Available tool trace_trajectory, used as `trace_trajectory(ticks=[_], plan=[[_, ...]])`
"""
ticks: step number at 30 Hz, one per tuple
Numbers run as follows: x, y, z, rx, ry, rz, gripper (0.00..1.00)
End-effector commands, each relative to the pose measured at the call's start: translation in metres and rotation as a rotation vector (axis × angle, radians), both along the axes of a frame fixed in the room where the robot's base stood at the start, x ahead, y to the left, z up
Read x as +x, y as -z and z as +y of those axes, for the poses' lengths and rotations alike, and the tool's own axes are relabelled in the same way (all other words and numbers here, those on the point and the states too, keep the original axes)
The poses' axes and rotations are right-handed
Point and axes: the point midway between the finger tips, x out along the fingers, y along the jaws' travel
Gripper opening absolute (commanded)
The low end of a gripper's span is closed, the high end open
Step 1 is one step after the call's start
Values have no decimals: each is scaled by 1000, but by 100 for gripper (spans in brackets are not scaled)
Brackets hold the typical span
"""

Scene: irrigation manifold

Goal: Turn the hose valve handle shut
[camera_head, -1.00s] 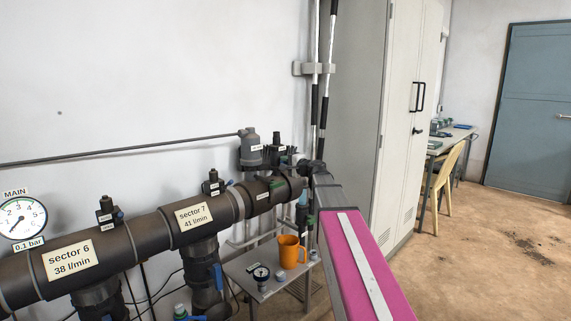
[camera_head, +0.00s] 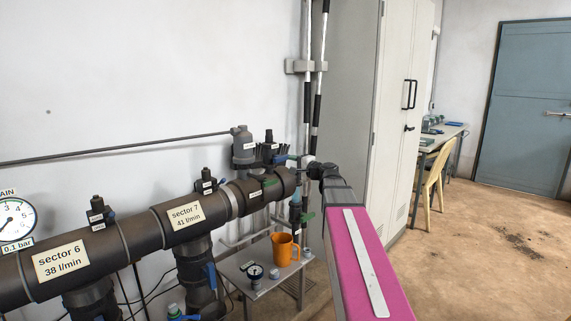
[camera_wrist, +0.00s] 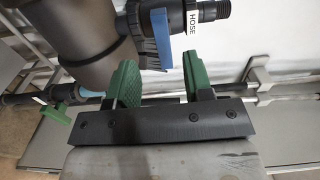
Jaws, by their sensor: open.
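The hose valve shows in the wrist view as a dark body with a threaded outlet (camera_wrist: 213,12) and a white HOSE label. Its blue handle (camera_wrist: 162,40) is a flat bar, running from the top of the picture down towards the gap between my fingers. My gripper (camera_wrist: 163,80) is open, with one green finger on each side of the handle's lower end. A gap shows on both sides, and I cannot tell whether the handle is deep between the fingers. In the head view my gripper (camera_head: 312,172) is just right of the manifold's end; the valve is small there.
The thick dark manifold pipe (camera_head: 140,233) runs along the left wall. Below its end a small table (camera_head: 246,279) bears an orange mug (camera_head: 284,249) and a small gauge. A tall grey cabinet (camera_head: 362,110) stands behind my arm. The floor at right is open.

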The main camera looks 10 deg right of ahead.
Motion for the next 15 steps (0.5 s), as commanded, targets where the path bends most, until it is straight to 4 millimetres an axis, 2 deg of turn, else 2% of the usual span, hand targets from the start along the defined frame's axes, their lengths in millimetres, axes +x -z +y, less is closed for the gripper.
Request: trace_trajectory(ticks=[1,5,15], plan=[[-7,0,-4,0,1,0,47],[-15,0,-10,0,0,0,47],[-16,0,-12,0,0,0,47]])
